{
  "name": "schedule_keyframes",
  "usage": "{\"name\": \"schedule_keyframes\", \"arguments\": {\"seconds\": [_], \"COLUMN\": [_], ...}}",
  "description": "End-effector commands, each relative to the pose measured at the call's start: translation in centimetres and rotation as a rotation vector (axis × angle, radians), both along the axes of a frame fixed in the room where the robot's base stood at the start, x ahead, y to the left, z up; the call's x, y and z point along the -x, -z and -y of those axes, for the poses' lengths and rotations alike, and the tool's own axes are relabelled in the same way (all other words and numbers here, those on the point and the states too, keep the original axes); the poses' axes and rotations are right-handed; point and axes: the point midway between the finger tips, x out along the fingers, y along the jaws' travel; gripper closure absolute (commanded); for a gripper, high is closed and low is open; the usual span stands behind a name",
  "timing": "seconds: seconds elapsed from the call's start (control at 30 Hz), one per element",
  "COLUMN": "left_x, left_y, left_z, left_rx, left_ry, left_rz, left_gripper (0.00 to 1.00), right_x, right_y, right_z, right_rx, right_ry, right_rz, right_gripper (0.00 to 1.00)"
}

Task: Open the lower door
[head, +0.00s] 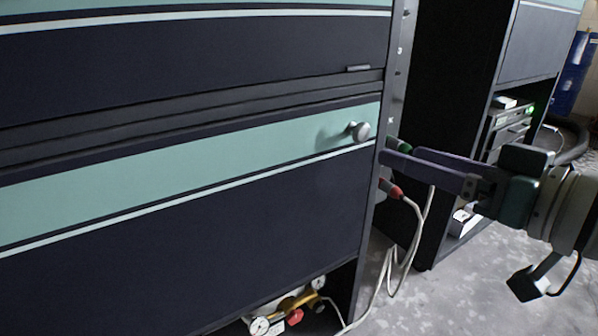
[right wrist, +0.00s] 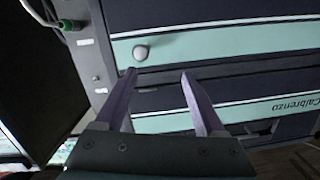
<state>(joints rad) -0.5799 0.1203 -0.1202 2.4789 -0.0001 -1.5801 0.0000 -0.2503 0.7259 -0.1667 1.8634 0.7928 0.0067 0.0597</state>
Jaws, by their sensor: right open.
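The lower door (head: 200,240) is a dark navy panel with a teal band and a thin pale line, and it looks closed. A round metal knob (head: 360,131) sits near its upper right corner. My right gripper (head: 399,153) is open and empty, its purple fingers pointing left just right of the cabinet's edge. The knob is beyond the fingertips and apart from them in the head view. In the right wrist view the knob (right wrist: 140,52) shows just past the open fingers (right wrist: 158,72), nearer the left finger. My left gripper is not in view.
An upper door (head: 180,60) is above, over a dark ridged strip. A red-ended connector (head: 391,189) with pale cables hangs beside the cabinet, below my right fingers. Gauges on a brass fitting (head: 290,306) sit under the door. A second dark cabinet (head: 445,110) stands behind right; grey floor lies between.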

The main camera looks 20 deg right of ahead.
Motion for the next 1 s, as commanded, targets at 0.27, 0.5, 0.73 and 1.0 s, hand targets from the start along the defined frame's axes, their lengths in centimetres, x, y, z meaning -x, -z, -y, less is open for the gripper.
{"name": "schedule_keyframes", "arguments": {"seconds": [0.27,0.5,0.73,1.0], "left_x": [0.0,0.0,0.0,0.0], "left_y": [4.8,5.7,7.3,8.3], "left_z": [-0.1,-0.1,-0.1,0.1], "left_rx": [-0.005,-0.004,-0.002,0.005], "left_ry": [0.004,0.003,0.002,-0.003], "left_rz": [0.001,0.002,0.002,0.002], "left_gripper": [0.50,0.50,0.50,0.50], "right_x": [-1.4,-3.9,-7.7,-10.5], "right_y": [2.0,1.8,2.0,1.9], "right_z": [2.9,2.3,1.3,0.5], "right_rx": [-0.046,-0.050,-0.049,-0.048], "right_ry": [0.056,0.058,0.059,0.057], "right_rz": [0.111,0.119,0.117,0.114], "right_gripper": [0.28,0.28,0.28,0.28]}}
